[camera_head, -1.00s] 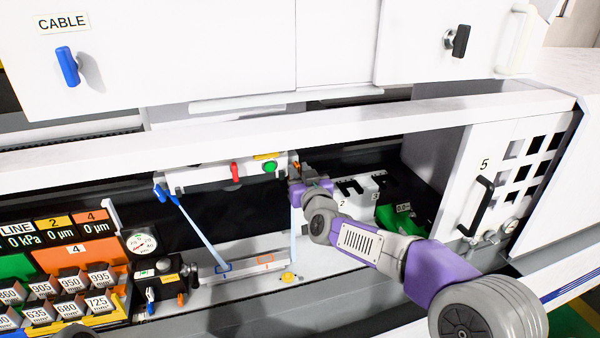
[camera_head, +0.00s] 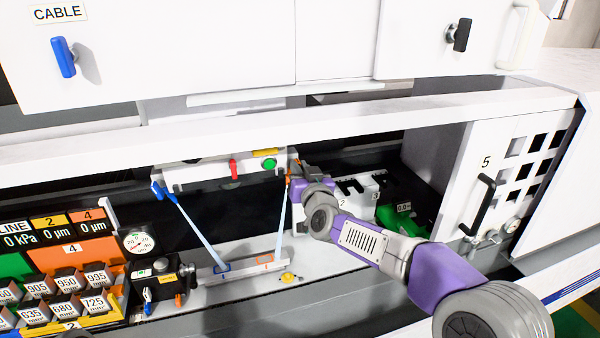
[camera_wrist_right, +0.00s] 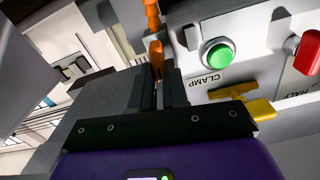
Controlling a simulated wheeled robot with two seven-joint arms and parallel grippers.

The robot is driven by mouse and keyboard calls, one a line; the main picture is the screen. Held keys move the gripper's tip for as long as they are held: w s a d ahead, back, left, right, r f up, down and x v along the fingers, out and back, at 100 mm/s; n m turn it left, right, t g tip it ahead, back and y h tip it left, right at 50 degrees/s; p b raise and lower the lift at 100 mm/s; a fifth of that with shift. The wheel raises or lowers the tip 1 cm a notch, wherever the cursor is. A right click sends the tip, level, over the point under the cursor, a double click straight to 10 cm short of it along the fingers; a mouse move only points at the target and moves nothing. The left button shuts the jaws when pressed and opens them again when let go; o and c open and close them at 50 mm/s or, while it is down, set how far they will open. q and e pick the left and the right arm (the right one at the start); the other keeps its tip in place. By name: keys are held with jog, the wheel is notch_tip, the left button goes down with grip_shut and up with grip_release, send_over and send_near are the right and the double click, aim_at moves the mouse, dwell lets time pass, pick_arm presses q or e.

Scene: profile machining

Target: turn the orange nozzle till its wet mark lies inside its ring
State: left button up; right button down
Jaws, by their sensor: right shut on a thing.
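The orange nozzle (camera_head: 289,180) hangs at the right end of the white clamp unit; its orange tip also shows in the right wrist view (camera_wrist_right: 156,56). My right gripper (camera_head: 295,181) is shut on the orange nozzle, and in the right wrist view its dark fingers (camera_wrist_right: 158,88) close around it. A pale jet (camera_head: 281,222) runs down from the nozzle, slanting slightly left. Its foot lands just right of the orange ring (camera_head: 265,260) on the light bar. Whether the wet mark touches the ring's edge is too small to tell. My left gripper is not in view.
A blue nozzle (camera_head: 159,191) sends its jet to the blue ring (camera_head: 222,268). A green button (camera_wrist_right: 217,54), a yellow handle (camera_wrist_right: 238,92) and a red lever (camera_wrist_right: 309,52) sit close beside the right gripper. A yellow knob (camera_head: 288,277) lies near the bar's right end.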

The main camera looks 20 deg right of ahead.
jog(key=c, duration=1.1)
grip_release()
jog(key=shift+c, duration=0.2)
jog(key=s, duration=0.7)
jog(key=shift+s+b, duration=0.35)
jog(key=shift+d, duration=0.15)
